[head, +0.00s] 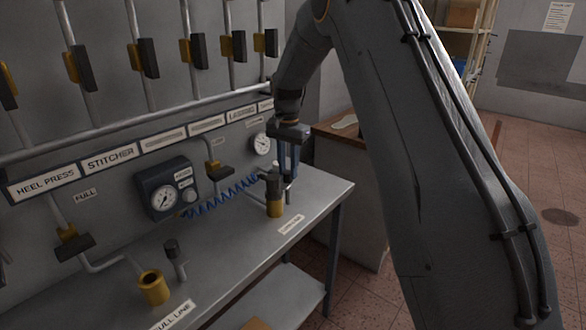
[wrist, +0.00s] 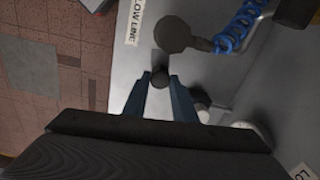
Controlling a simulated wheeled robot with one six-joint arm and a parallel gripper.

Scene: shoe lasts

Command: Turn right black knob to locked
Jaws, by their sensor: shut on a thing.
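The right black knob (wrist: 158,78) shows in the wrist view as a dark rounded top between my two blue fingertips. My gripper (wrist: 160,79) is shut on it from above. In the head view my gripper (head: 289,172) points down at the bench's right end, and its fingers hide most of the knob. The knob stands beside a brass socket (head: 274,208) with a dark coupling (head: 270,183) seated on it. A blue coiled hose (head: 222,199) runs from that coupling, also visible in the wrist view (wrist: 236,28). I cannot tell the knob's turn position.
A second black knob (head: 171,247) stands by an open brass socket (head: 152,287) at the bench's front left. A gauge box (head: 168,190), pipes and yellow-and-black valve handles (head: 148,57) line the wall panel. The grey bench (head: 232,250) is clear between the sockets.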

